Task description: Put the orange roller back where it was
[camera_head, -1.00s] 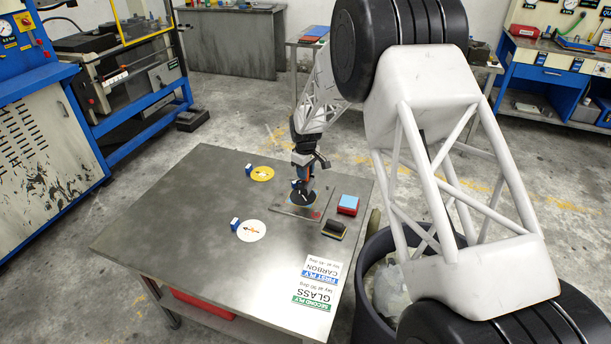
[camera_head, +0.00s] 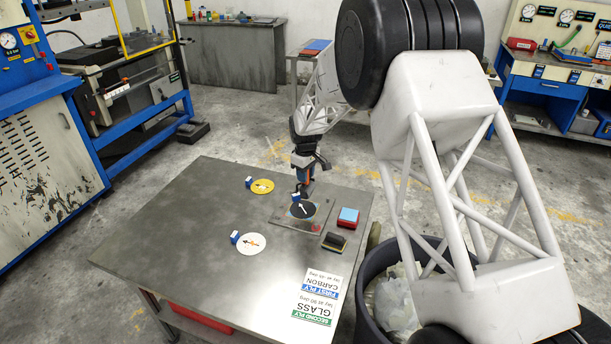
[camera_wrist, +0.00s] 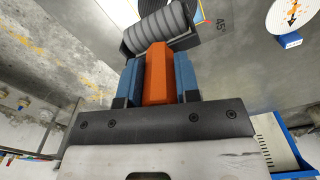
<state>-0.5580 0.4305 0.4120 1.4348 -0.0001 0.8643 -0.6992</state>
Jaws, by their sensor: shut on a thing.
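My gripper (camera_head: 303,176) is shut on the orange handle (camera_wrist: 157,75) of the roller, between two blue fingers in the wrist view. The roller's grey ribbed head (camera_wrist: 160,27) points away from the fingers. In the head view the orange roller (camera_head: 307,173) hangs from my gripper near the far edge of the grey plate (camera_head: 281,216). Its head appears raised beyond the black disc (camera_head: 303,211), which bears a white arrow. The exact height is hard to tell.
On the table (camera_head: 180,250) lie a yellow disc (camera_head: 262,187) and a white disc (camera_head: 251,244), each with a blue tab. A red-and-blue block (camera_head: 348,217) and a dark yellow-edged block (camera_head: 334,242) sit right of the plate. A bin (camera_head: 392,295) stands beside the table.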

